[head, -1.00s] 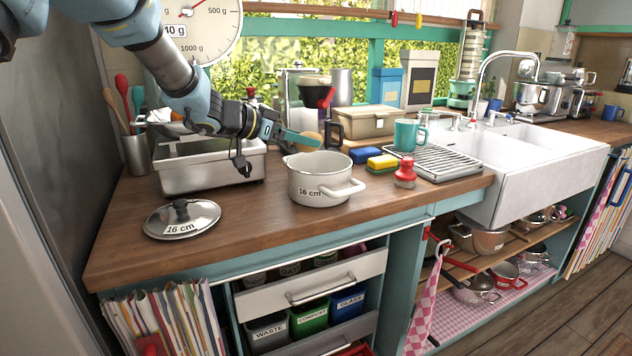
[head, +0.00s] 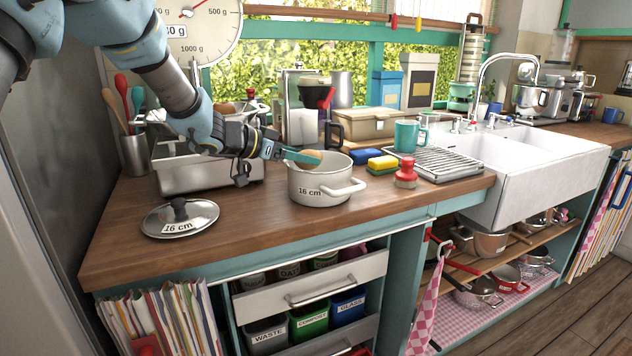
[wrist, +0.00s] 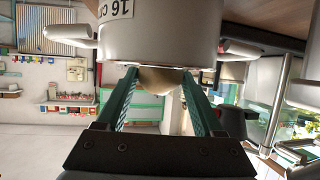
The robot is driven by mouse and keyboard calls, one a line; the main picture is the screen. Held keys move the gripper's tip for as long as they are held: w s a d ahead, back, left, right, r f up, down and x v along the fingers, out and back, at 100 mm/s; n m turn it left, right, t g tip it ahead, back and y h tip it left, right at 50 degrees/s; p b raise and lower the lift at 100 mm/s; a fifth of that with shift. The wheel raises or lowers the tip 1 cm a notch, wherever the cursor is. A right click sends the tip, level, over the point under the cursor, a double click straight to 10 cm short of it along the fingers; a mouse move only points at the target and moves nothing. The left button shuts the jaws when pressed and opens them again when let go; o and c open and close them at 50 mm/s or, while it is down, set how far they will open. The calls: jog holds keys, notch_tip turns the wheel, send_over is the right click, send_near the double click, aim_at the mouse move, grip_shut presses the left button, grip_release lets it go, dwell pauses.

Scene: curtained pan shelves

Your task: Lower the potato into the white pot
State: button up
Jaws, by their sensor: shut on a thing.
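The white pot (head: 318,186), marked 16 cm, stands upright on the wooden counter. My gripper (head: 306,158) is shut on the brown potato (head: 309,157), whose lower part is at or just inside the pot's opening at the left rim. In the wrist view my gripper (wrist: 160,88) has the potato (wrist: 160,80) between its two teal fingers. The pot (wrist: 160,35) hides part of the potato there. I cannot tell whether the potato touches the pot. The pot's lid (head: 180,216), also marked 16 cm, lies on the counter to the left front.
A metal bin (head: 208,176) stands left behind the pot. The counter in front of the pot is clear.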

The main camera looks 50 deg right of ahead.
jog(key=shift+f+b, duration=0.3)
jog(key=shift+f, duration=0.4)
dwell(0.8)
jog(key=o, duration=1.5)
jog(key=shift+a, duration=0.1)
jog(key=b+v, duration=0.1)
jog(key=v, duration=0.9)
jog(key=shift+a+r, duration=0.25)
